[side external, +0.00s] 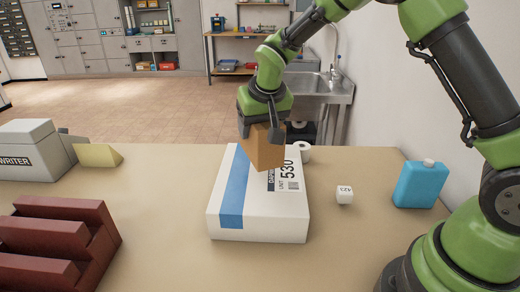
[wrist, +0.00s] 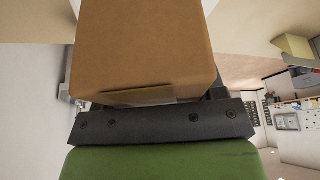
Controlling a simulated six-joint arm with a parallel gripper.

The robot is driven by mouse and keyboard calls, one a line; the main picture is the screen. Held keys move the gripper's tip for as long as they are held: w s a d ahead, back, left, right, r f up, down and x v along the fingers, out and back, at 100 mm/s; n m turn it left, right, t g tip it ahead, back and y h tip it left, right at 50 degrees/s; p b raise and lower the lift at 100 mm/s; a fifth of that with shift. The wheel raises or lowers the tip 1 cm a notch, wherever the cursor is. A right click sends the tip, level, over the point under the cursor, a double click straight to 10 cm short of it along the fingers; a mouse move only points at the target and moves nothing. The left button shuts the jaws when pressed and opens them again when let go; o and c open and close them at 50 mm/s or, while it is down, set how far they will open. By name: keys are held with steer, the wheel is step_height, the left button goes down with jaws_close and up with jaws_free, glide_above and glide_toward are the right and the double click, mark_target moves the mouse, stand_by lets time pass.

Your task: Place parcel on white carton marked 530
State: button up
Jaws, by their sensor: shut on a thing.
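The brown parcel (side external: 264,148) is held in my gripper (side external: 260,128), over the far part of the white carton marked 530 (side external: 258,222). The carton lies flat on the table with a blue stripe and a printed label. In the side view the parcel covers part of the carton's top; whether its underside touches the carton I cannot tell. In the wrist view the parcel (wrist: 146,45) fills the upper middle, against the dark gripper (wrist: 160,115).
On the table (side external: 165,215), a small white cube (side external: 344,195) and a blue bottle (side external: 420,185) stand right of the carton. A white roll (side external: 303,151) is behind it. A maroon rack (side external: 65,245), yellow wedge (side external: 97,155) and grey box (side external: 30,150) are at left.

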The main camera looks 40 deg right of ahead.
steer(key=shift+f, duration=2.3)
steer(key=shift+f, duration=0.15)
steer(key=o, duration=1.1)
